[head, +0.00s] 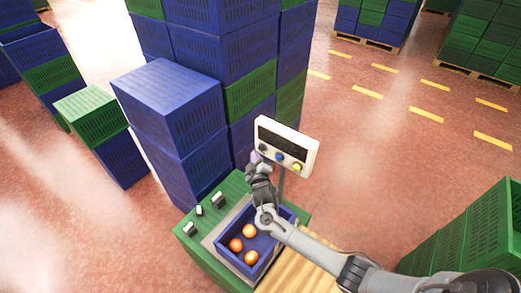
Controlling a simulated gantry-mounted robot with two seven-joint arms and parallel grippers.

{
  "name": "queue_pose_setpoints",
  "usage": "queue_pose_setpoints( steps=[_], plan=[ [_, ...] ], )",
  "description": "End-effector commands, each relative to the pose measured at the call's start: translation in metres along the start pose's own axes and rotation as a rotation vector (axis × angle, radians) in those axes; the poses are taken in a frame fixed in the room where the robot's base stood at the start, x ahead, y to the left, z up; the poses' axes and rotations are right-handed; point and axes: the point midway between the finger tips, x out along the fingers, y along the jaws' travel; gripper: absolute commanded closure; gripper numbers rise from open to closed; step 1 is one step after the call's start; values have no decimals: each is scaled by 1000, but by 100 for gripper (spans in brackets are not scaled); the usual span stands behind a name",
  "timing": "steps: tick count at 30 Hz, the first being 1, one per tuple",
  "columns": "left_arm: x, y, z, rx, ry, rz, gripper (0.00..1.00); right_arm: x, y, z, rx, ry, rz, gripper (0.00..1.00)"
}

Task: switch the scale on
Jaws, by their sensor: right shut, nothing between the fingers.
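The scale's white display panel (303,150) stands on a post, with a dark screen (282,135) and a row of buttons below it. A blue button (279,157) is in the middle and a yellow button (297,167) at the right. A dark button (263,147) is at the left. My right gripper (256,159) is shut and empty, close to the panel's lower left corner by the dark button. I cannot tell whether it touches the panel. The screen looks dark, with no readable digits. My left gripper is not in view.
A blue crate (291,214) with three oranges (236,244) sits on the scale's grey plate (212,240), on a green base (203,255). Small black and white items (217,199) stand on the base. Tall stacks of blue and green crates (200,60) rise behind. Green crates (485,235) stand at right.

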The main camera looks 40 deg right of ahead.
Motion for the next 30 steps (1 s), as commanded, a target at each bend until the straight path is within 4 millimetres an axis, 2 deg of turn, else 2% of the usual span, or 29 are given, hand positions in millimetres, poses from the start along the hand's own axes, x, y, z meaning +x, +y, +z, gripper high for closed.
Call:
queue_pose_setpoints(
  steps=[30],
  plan=[
    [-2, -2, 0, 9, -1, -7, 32, 6, 5, 4, 0, 0, 1, 100]
  ],
)
